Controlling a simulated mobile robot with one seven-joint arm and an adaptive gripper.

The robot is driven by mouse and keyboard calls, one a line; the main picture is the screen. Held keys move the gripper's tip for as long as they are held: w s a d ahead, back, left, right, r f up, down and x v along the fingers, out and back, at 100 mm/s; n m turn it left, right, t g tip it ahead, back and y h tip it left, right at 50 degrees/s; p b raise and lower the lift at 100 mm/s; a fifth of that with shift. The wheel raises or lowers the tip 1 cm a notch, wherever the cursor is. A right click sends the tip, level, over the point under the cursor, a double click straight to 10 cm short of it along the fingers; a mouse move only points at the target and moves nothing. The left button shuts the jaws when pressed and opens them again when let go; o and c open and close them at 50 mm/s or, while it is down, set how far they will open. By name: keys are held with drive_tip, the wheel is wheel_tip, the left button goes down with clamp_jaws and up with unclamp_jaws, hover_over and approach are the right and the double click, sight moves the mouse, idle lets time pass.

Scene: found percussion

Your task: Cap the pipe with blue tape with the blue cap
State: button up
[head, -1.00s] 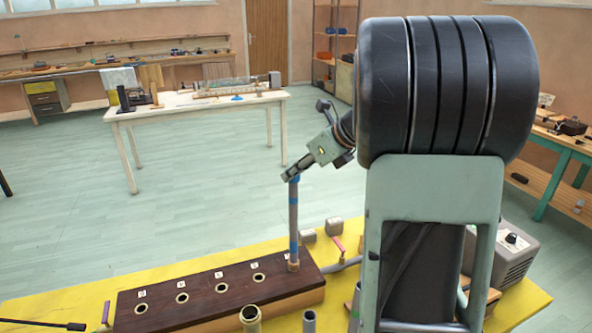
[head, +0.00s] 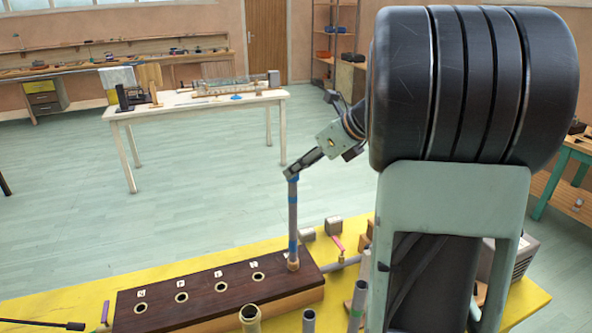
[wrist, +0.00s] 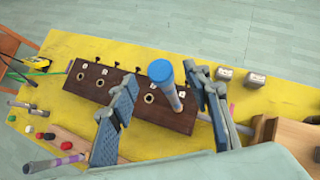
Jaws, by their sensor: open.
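The pipe with blue tape (head: 293,218) stands upright in the rightmost hole of the dark wooden block (head: 190,291). The blue cap (wrist: 160,70) shows as a round blue disc on the pipe's top end in the wrist view; whether it is fully seated cannot be told. My gripper (wrist: 161,76) is open, with one finger on each side of the capped end. In the head view my gripper (head: 291,173) is at the pipe's top, partly hiding the cap. The wrist view shows a gap between the cap and the left finger; contact on the right is unclear.
Several open holes line the block (wrist: 112,84). Other pipes stand near the front, one with green tape (head: 357,303). Red (wrist: 66,146), green and other caps lie at the wrist view's lower left. Small grey blocks (wrist: 256,79) sit on the yellow table (wrist: 85,49).

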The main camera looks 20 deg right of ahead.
drive_tip(key=v, duration=0.9)
